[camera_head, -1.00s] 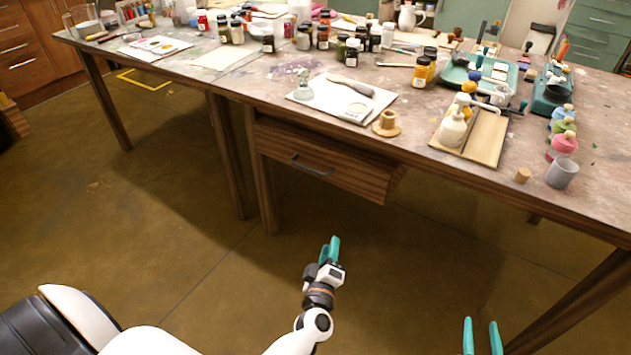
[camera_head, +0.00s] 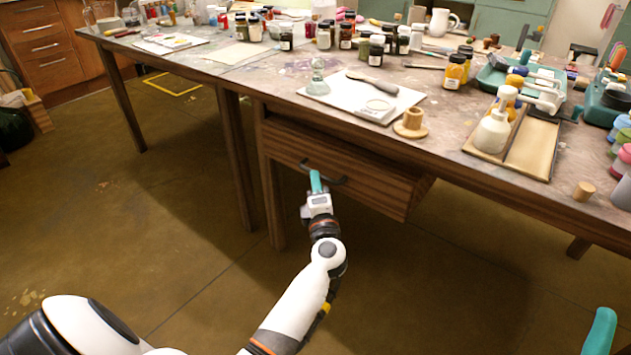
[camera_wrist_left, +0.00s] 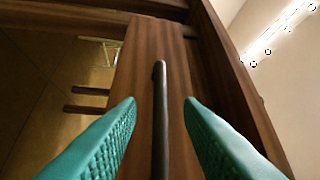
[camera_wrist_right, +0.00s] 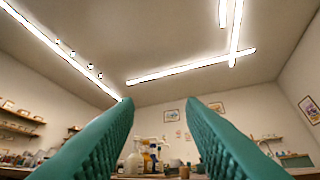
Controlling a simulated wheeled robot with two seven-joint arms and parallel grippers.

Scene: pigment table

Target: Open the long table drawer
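The long wooden table drawer (camera_head: 350,170) sits under the tabletop in the head view, with a dark bar handle (camera_head: 338,181) on its front. My left gripper (camera_head: 315,178) is at the handle. In the left wrist view, the handle (camera_wrist_left: 161,110) runs between the two teal fingers of the left gripper (camera_wrist_left: 160,115), which are open with a gap on each side. The drawer front (camera_wrist_left: 148,60) is close behind it. My right gripper (camera_wrist_right: 160,110) is open and empty in the right wrist view; one teal finger shows at the lower right of the head view.
The table (camera_head: 440,125) bears several jars, a wooden tray (camera_head: 535,150), a white board (camera_head: 350,95) and a small wooden spool (camera_head: 410,123) near the front edge. Table legs (camera_head: 230,160) stand left of the drawer. The floor (camera_head: 420,290) in front is clear.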

